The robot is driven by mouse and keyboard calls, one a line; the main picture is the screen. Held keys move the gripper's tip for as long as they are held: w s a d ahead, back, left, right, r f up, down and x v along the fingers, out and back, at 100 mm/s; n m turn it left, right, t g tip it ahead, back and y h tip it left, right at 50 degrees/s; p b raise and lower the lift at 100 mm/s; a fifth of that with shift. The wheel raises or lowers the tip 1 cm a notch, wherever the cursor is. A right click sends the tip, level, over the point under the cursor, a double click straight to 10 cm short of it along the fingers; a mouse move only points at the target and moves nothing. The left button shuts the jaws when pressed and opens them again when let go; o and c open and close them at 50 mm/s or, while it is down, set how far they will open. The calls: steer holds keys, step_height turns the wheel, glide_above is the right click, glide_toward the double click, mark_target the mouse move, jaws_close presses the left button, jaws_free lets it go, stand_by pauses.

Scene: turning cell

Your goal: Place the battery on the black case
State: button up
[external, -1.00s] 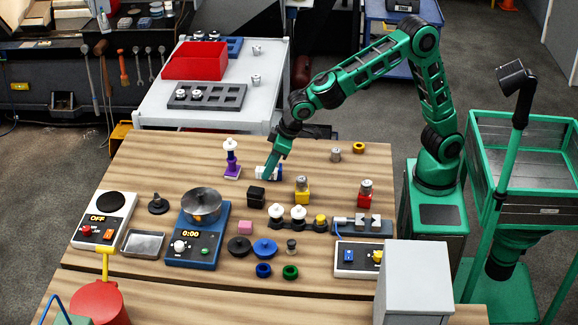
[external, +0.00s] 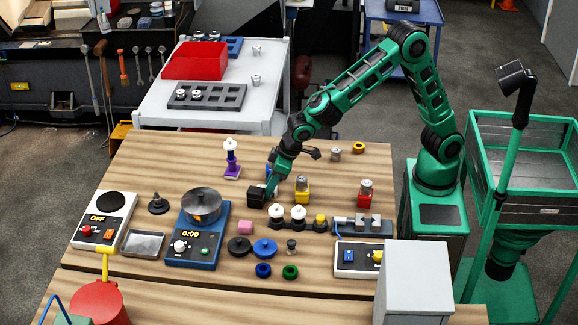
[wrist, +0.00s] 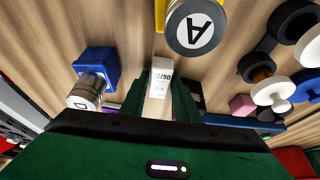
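The black case (external: 256,197) sits on the wooden table, just left of my gripper (external: 270,191) in the external view. In the wrist view my gripper (wrist: 161,98) has its green fingers close around a white piece with printed text, apparently the battery (wrist: 162,78). The battery is mostly hidden by the fingers in the external view. I cannot tell whether the battery touches the case.
A yellow block (wrist: 178,12) bears a metal weight marked A (wrist: 195,28). A blue block (wrist: 96,62) bears another marked D. White knobs (external: 277,211) stand in front of my gripper, with a pink block (external: 245,227) nearby. A blue scale with a pot (external: 201,205) stands left.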

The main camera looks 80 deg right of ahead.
steer(key=shift+r, duration=0.1)
steer(key=v, duration=1.2)
steer(key=s+d+m+g, duration=0.1)
steer(key=s+d, duration=0.3)
steer(key=d, duration=0.4)
steer(key=s+d+m+h, duration=0.1)
steer(key=s+d, duration=0.3)
steer(key=d, duration=0.5)
steer(key=s+d+m+g, duration=0.1)
steer(key=s+d, duration=0.3)
steer(key=d, duration=0.4)
steer(key=s+d+f+m+g, duration=0.1)
steer(key=s+d, duration=0.4)
steer(key=s, duration=0.5)
steer(key=s+d+f+m+g, duration=0.1)
steer(key=s+d+f, duration=0.2)
steer(key=s, duration=0.6)
steer(key=d, duration=0.2)
steer(key=shift+s+d+m, duration=0.3)
steer(key=shift+s+d, duration=0.1)
steer(key=o, duration=0.4)
steer(key=shift+m+y, duration=0.3)
steer(key=shift+y, duration=0.3)
steer(key=s, duration=0.1)
steer(key=s+f, duration=0.1)
steer(key=s, duration=0.3)
steer(key=shift+s+f, duration=0.15)
steer(key=shift+f, duration=0.25)
